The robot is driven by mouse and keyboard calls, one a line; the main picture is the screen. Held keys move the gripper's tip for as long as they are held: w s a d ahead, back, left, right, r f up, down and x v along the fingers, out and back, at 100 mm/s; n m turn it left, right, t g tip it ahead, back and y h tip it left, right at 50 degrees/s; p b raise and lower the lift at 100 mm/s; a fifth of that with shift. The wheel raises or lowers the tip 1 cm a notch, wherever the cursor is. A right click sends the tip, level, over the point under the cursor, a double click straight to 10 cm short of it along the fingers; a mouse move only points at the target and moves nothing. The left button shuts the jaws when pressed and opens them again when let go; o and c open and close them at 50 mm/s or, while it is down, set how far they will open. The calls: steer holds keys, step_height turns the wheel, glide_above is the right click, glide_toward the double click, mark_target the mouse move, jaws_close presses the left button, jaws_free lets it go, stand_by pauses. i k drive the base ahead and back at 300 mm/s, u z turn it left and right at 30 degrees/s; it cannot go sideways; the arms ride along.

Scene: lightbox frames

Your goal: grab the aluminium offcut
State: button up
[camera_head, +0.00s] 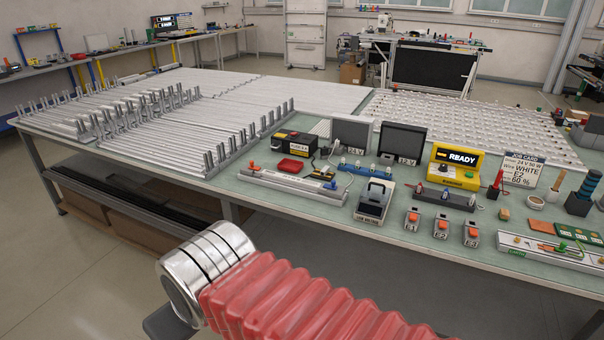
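I cannot single out an aluminium offcut for certain. A short silvery bar (292,187) with coloured end pieces lies near the table's front edge and may be a fixture rather than an offcut. Long silvery profiles (190,125) cover the left part of the table, with upright grey clips among them. My arm, with a red bellows and a chrome ringed joint, shows at the bottom, in front of the table. A dark grey piece shows below the joint, partly cut off. No fingertips are visible.
The green table (310,212) holds a yellow READY unit (456,167), dark-screened boxes (402,143), a black-and-white device (374,201), orange-button switches (441,222) and a job card (523,169). Rows of small white parts (470,118) fill the back right. Open floor lies at lower left.

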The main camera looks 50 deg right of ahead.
mark_target(323, 171)
steer(key=u, duration=0.5)
steer(key=i, duration=1.8)
steer(key=z, duration=2.2)
